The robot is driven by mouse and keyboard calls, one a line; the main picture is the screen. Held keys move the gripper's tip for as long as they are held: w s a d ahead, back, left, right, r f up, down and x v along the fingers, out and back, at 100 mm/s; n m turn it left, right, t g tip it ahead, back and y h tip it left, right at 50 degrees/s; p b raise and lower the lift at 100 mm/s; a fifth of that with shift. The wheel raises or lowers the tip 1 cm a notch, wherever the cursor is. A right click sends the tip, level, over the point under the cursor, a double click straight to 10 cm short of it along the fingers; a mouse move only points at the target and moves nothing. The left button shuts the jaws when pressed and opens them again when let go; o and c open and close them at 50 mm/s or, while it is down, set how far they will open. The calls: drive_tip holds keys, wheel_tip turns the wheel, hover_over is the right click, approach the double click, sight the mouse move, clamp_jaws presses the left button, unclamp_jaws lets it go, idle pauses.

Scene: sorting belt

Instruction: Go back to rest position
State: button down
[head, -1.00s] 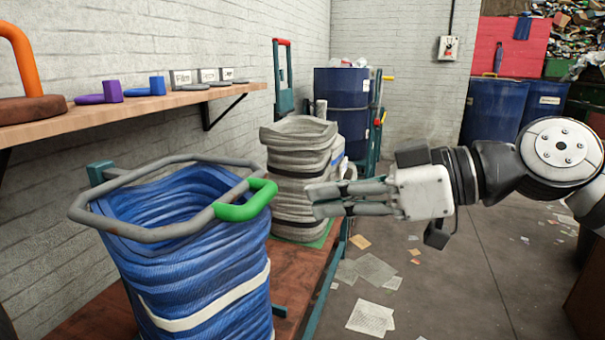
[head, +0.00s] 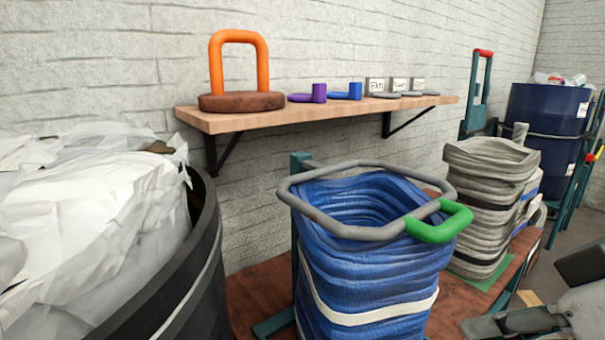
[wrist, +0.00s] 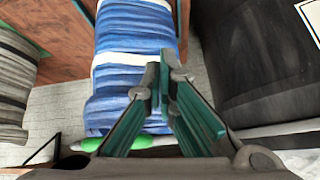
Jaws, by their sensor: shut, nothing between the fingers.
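My gripper (head: 480,327) is at the lower right of the head view, partly cut off by the frame's edge. In the wrist view its two green-padded fingers (wrist: 160,82) come together at the tips with nothing between them. Behind the fingers in that view is the blue ribbed bag (wrist: 125,30) with a white band. The same blue bag (head: 365,275) stands in the head view, with a grey ring rim (head: 300,215) and a green handle (head: 440,225). The gripper is to its right and appears apart from it.
A dark bin (head: 200,270) filled with white bags stands at left. A wall shelf (head: 230,119) holds an orange-handled weight (head: 240,100) and small purple and blue pieces. A grey bag (head: 480,200) and a blue barrel (head: 545,115) stand at right.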

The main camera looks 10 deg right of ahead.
drive_tip(key=s+a+f+m+g+h, duration=0.3)
drive_tip(key=s+a+f+g, duration=0.15)
drive_tip(key=f+g, duration=0.25)
wheel_tip(320, 180, up, 39)
drive_tip(key=t+p, duration=0.4)
drive_tip(key=p, duration=3.2)
drive_tip(key=shift+w+a+n+p, duration=0.2)
drive_tip(key=shift+w+n+p, duration=0.1)
drive_tip(key=shift+w+p, duration=0.1)
